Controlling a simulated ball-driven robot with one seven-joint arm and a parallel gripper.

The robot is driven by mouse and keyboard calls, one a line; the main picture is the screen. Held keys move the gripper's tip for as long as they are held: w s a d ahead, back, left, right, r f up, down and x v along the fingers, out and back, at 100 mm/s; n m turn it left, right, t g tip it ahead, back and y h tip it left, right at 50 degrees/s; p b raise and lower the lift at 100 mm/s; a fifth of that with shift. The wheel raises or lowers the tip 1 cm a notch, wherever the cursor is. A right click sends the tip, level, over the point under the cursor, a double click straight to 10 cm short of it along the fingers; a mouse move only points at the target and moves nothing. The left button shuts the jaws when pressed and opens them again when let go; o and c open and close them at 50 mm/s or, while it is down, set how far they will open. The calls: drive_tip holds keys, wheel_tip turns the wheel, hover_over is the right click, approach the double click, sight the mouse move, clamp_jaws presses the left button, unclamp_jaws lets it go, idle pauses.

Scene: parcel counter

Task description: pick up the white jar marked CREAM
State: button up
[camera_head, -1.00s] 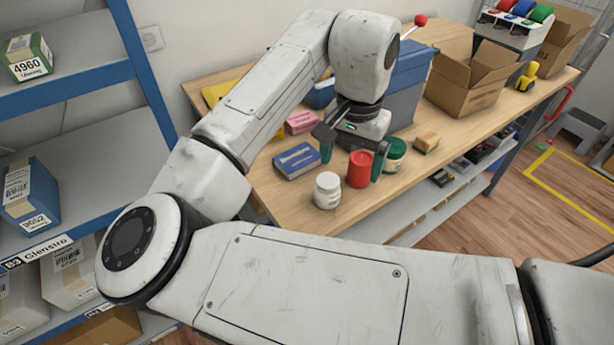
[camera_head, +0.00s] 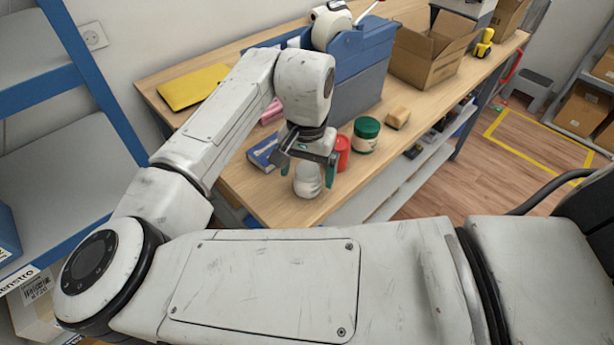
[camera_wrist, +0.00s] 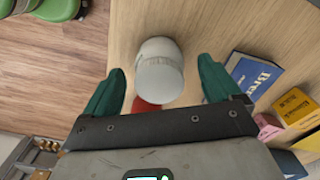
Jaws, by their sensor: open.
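The white jar (camera_head: 308,180) stands upright near the front edge of the wooden counter. In the wrist view the white jar (camera_wrist: 159,72) lies ahead of and between the two fingers, with its lid towards me; no marking can be read. My gripper (camera_head: 306,176) is above the jar, pointing down, with its green-tipped fingers apart. In the wrist view my gripper (camera_wrist: 160,92) is open and empty, with a clear gap between each finger and the jar. Part of the jar's top is hidden by the gripper in the head view.
A red jar (camera_head: 342,153) stands close behind the white jar, and a green-lidded jar (camera_head: 365,135) is beyond it. A blue box (camera_head: 262,153) lies to the left. A tan block (camera_head: 397,117) and an open carton (camera_head: 430,52) are further right. The counter's front edge is close.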

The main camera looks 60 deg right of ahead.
drive_tip(key=shift+f, duration=1.15)
drive_tip(key=c, duration=1.2)
drive_tip(key=shift+r, duration=0.15)
drive_tip(key=shift+c, duration=0.2)
